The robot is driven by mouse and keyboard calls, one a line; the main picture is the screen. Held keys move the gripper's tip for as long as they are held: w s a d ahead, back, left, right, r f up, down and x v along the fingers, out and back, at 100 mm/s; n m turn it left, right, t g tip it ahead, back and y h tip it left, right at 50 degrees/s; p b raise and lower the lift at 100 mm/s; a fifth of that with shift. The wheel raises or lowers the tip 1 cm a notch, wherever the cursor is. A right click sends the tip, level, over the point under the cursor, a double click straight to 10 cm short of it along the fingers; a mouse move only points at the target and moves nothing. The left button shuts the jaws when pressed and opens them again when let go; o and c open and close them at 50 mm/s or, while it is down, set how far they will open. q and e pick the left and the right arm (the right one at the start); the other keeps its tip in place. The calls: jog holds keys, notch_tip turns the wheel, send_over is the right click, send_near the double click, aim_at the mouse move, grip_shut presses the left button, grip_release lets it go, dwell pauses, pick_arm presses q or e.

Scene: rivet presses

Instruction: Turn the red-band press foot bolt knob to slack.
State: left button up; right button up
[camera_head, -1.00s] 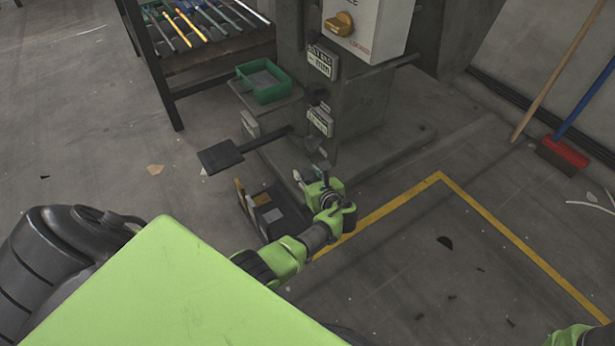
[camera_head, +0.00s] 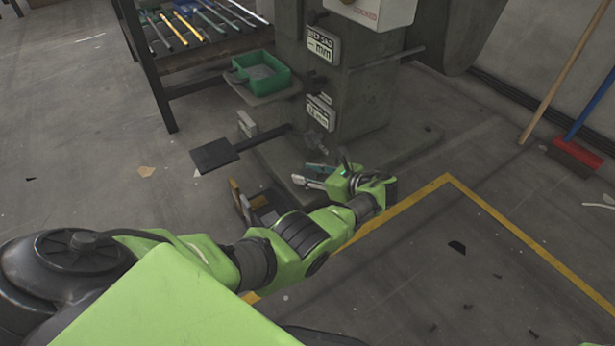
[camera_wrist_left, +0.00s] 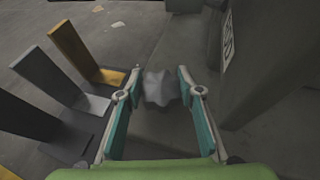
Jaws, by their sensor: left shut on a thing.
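A grey lobed knob (camera_wrist_left: 158,88) shows between the two teal-padded fingers of my left gripper (camera_wrist_left: 160,80) in the left wrist view. The gripper is shut on it, low beside the press foot; the exact contact is hard to see. In the head view my left gripper (camera_head: 312,175) reaches the base of the grey press (camera_head: 365,105), and I cannot make out the knob there. The press carries white label plates (camera_head: 322,44). No red band shows on the part in view. My right gripper is out of view.
A dark pedal plate (camera_head: 214,154) sticks out left of the press. Upright yellow (camera_wrist_left: 75,45), grey and dark plates stand left of my gripper. A green bin (camera_head: 262,72) sits on a shelf. Yellow-lined floor at right is mostly clear; a red broom (camera_head: 575,157) leans beyond.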

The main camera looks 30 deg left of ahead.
pick_arm(q)
jog(key=o, duration=1.2)
jog(key=shift+c, duration=0.2)
jog(key=w+v, duration=0.1)
jog(key=v, duration=1.1)
jog(key=shift+s, duration=0.45)
